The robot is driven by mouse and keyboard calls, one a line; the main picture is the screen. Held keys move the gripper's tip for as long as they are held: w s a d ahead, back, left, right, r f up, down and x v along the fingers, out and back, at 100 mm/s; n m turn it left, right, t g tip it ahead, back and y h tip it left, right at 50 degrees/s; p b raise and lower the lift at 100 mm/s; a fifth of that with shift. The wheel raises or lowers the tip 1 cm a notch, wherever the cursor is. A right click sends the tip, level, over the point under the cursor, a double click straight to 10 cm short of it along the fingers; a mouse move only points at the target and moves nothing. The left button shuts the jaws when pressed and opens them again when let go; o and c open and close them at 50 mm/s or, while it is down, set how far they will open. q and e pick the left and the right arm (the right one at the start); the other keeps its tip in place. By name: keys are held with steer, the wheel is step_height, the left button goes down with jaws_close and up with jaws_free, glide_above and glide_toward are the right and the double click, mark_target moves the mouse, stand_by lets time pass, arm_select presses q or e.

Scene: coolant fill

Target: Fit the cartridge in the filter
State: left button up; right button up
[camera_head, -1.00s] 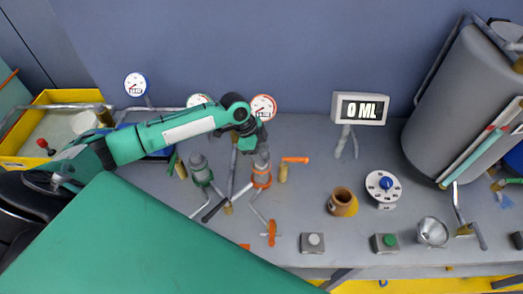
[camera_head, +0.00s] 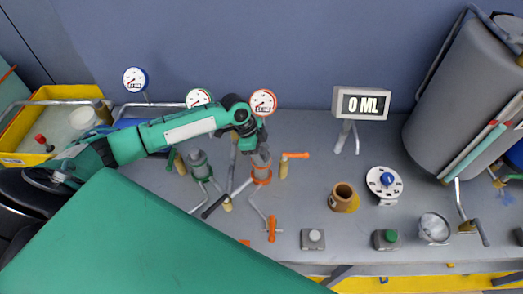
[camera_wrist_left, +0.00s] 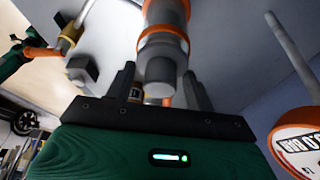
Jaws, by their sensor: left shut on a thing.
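My left gripper (camera_head: 260,154) is over the orange-ringed filter (camera_head: 261,175) on the bench. It is shut on a grey cylinder, which I take to be the cartridge (camera_wrist_left: 160,70). In the left wrist view this cylinder's blunt end sits between the two dark fingers, in line with the filter's orange ring (camera_wrist_left: 163,42). The cylinder meets or nearly meets the filter; how deep it sits is hidden. My right gripper is not in view.
A green-ringed grey unit (camera_head: 200,165) stands close left of the filter. An orange-handled valve (camera_head: 284,166) stands close right. Gauges (camera_head: 263,102) stand behind. A brown pot (camera_head: 343,196), a dial (camera_head: 384,183) and a "0 ML" display (camera_head: 361,103) are further right.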

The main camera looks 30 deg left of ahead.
arm_select(q)
steer(key=shift+f, duration=0.55)
steer(key=o, duration=1.5)
steer(key=shift+c, duration=0.2)
steer(key=shift+b, duration=0.3)
steer(key=b+v, duration=0.4)
steer(key=v, duration=0.9)
steer(key=shift+r, duration=0.35)
steer(key=shift+a, duration=0.1)
